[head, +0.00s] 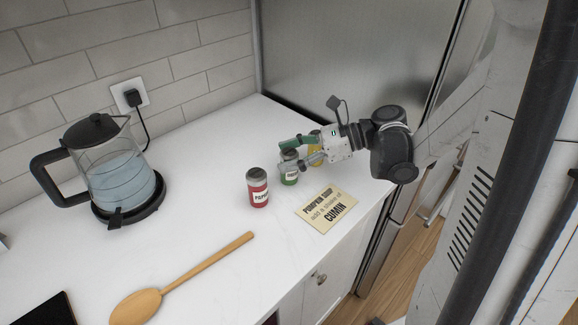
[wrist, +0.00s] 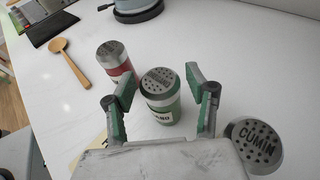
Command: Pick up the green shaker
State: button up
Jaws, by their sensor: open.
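The green shaker (head: 289,172) stands upright on the white counter, between the red shaker and a yellow one. It has a grey perforated lid. In the wrist view the green shaker (wrist: 161,105) sits between the two open fingers of my gripper (wrist: 163,100), with a gap on each side. In the head view my gripper (head: 290,155) reaches in from the right, and one finger covers part of the green shaker. The jaws are open and hold nothing.
The red shaker (head: 258,188) stands close on the left. The yellow shaker (head: 315,146), its lid marked CUMIN in the wrist view (wrist: 256,146), is close on the other side. A note card (head: 327,209) lies in front. A kettle (head: 118,180) and wooden spoon (head: 183,280) are farther left.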

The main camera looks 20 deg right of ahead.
jog(key=shift+x, duration=1.5)
grip_shut()
